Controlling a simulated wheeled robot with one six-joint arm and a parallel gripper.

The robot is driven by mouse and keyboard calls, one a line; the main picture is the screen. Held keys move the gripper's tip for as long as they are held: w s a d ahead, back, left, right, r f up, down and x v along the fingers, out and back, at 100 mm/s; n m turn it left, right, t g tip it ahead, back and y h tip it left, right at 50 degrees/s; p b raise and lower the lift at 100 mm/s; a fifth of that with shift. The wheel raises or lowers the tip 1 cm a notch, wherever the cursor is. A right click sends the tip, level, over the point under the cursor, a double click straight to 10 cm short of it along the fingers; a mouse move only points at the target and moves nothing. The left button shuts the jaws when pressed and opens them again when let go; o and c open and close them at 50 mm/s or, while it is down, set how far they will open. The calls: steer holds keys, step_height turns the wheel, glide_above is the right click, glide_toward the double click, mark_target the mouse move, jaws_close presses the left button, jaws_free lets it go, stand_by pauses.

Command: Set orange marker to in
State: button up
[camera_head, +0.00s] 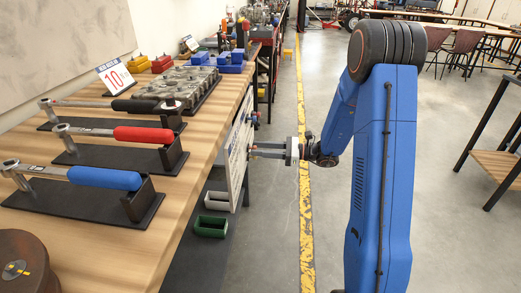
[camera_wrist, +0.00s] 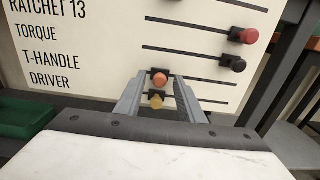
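The orange marker (camera_wrist: 159,79) is a small round knob on a dark mount, on a horizontal slot of the white label board (camera_wrist: 75,45). It sits toward the left of its slot, and the slot line runs on to its right. My gripper (camera_wrist: 159,77) is open, with one finger on each side of the orange marker; I cannot tell whether either finger touches it. In the head view my gripper (camera_head: 252,150) reaches left to the board (camera_head: 238,145) on the bench side, and the marker is hidden or too small to make out.
A yellow marker (camera_wrist: 156,101) sits just below the orange one, between the fingers. A red marker (camera_wrist: 249,36) and a black marker (camera_wrist: 233,63) are at the right ends of higher slots. A green bin (camera_head: 210,227) and a grey bin (camera_head: 217,201) stand below the board.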

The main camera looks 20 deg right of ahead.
jaws_close()
steer(key=w+d, duration=0.4)
steer(key=w, duration=0.7)
steer(key=shift+d, duration=0.25)
jaws_free()
steer(key=shift+w, duration=0.1)
steer(key=shift+d, duration=0.15)
steer(key=v, duration=1.7)
steer(key=shift+d, duration=0.1)
